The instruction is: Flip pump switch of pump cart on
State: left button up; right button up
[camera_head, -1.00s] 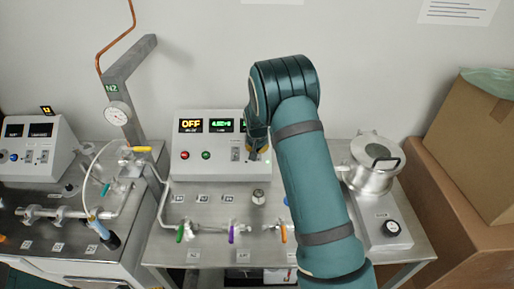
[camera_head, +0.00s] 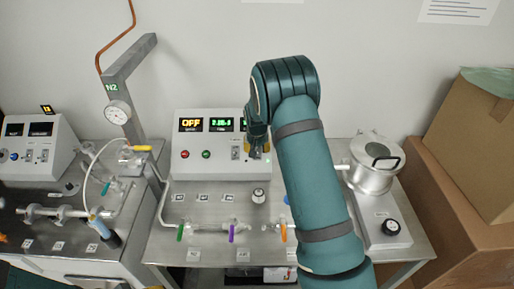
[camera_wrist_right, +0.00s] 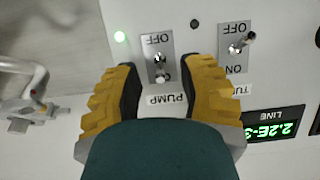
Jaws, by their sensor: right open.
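The pump switch (camera_wrist_right: 159,60) sits on a grey plate labelled PUMP, which shows upside down in the right wrist view. Its lever appears to point away from the OFF label, toward the PUMP label. My right gripper (camera_wrist_right: 160,75) is open, with its yellow-and-black fingers on either side of the plate; contact with the lever cannot be told. In the head view, the right gripper (camera_head: 257,150) is at the front panel of the pump cart (camera_head: 222,169), partly hiding it. My left gripper is not in view.
A second switch (camera_wrist_right: 237,47) sits beside the pump switch, its lever tilted toward OFF. Valves with coloured handles (camera_head: 231,232) line the cart top. A metal chamber (camera_head: 372,178) and cardboard boxes (camera_head: 480,140) stand right.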

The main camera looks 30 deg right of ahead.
jog(key=v, duration=1.2)
dwell(0.3)
